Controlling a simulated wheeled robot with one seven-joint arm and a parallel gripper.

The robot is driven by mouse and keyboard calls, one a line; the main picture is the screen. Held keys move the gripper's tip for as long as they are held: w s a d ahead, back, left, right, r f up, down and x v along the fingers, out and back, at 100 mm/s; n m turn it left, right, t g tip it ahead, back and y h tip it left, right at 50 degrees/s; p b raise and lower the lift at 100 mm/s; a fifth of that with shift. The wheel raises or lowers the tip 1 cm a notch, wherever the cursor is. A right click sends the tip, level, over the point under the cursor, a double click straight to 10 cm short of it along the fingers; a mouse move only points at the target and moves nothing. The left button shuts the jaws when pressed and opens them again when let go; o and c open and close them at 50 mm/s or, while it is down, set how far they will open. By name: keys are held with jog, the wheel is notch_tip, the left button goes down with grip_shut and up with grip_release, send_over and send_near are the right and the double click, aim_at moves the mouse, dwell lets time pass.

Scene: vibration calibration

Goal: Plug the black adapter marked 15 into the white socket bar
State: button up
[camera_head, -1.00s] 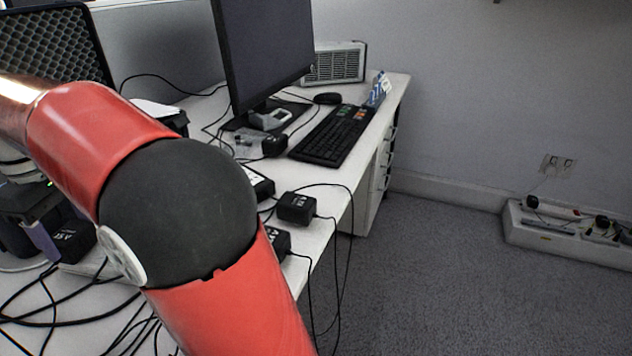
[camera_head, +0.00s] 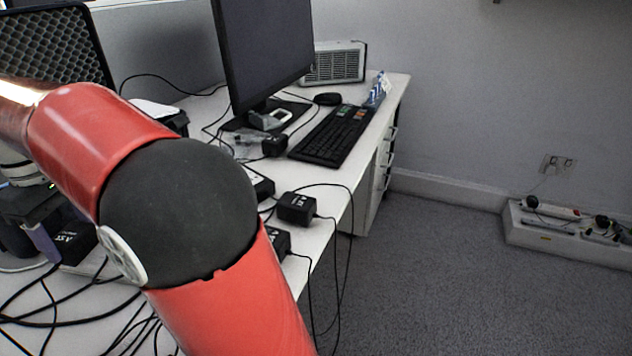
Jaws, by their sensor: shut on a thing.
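My gripper (camera_head: 40,240) is at the left edge, low over the desk, partly behind my red arm. It is shut on a black adapter (camera_head: 74,244) with white lettering, too small to read surely. The adapter is right at the purple-grey finger, near the white desk surface; I cannot tell whether it touches anything below. A white bar (camera_head: 545,241) with several plugs and cables lies on the floor at the right, against the wall. My arm covers the desk middle, so any socket bar there is mostly hidden.
More black adapters sit on the desk (camera_head: 385,97) edge: one (camera_head: 297,207) in the open, one (camera_head: 278,242) partly behind my arm. Loose black cables (camera_head: 75,318) cover the lower left. A monitor (camera_head: 262,50), keyboard (camera_head: 333,135) and heater-like box (camera_head: 334,64) stand further back.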

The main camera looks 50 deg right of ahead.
aim_at(68, 234)
jog(key=shift+f, duration=0.1)
jog(key=o, duration=1)
jog(key=shift+o, duration=0.2)
jog(key=shift+r, duration=2.55)
notch_tip(68, 234, up, 8)
jog(key=shift+s+f, duration=0.1)
